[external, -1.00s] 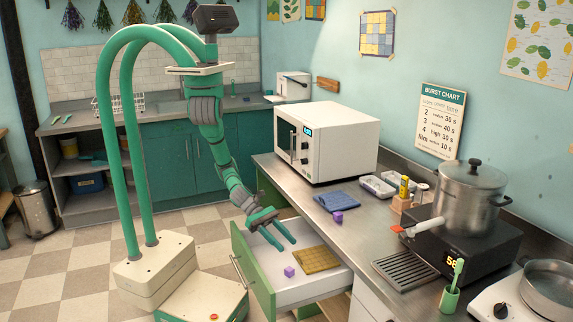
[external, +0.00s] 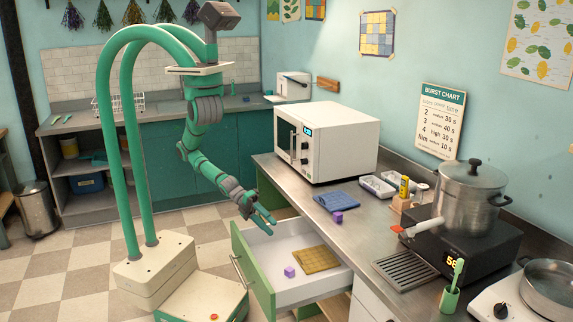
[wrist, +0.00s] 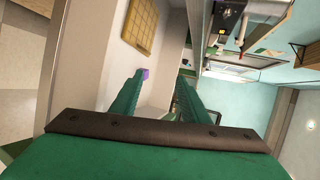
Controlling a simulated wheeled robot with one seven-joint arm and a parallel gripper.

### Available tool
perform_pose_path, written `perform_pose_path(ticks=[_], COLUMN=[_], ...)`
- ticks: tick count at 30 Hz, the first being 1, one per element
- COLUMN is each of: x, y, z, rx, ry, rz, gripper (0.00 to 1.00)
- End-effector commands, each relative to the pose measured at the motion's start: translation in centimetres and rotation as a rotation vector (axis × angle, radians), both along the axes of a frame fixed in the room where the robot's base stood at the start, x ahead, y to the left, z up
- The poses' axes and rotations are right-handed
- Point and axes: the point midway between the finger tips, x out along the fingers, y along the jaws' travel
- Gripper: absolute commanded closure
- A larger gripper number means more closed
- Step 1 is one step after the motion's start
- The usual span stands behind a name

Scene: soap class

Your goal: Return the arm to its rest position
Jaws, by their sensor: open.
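My gripper (external: 266,222) is open and empty, with green fingers, above the back left part of the open drawer (external: 308,287) in the external view. In the wrist view my gripper (wrist: 163,88) shows its two fingers spread, with nothing held between them. A small purple cube (external: 289,272) lies in the drawer, and it also shows in the wrist view (wrist: 145,73) near the left fingertip, apart from it in the external view. A yellow gridded mat (external: 316,260) lies in the drawer beside the cube. My arm is bent down from its column.
The green drawer front (external: 252,270) stands out into the floor space. The steel counter (external: 352,228) bears a microwave (external: 325,143), a blue cloth (external: 337,202), a second purple cube (external: 337,217) and a pot (external: 470,195) on a burner.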

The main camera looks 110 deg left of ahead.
Motion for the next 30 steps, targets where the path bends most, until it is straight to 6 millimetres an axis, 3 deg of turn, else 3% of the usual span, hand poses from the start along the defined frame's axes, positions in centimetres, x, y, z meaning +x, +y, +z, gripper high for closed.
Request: perform_pose_path(ticks=[8, 18, 24, 30], x=[-4.9, -10.4, -11.5, -11.6], y=[2.8, 4.9, 5.2, 5.2], z=[1.3, 4.8, 5.9, 6.1], rx=[-0.554, -1.34, -1.562, -1.586], ry=[0.146, 0.201, 0.187, 0.187], rz=[0.305, 0.686, 0.767, 0.774], gripper=[0.58, 0.58, 0.58, 0.58])
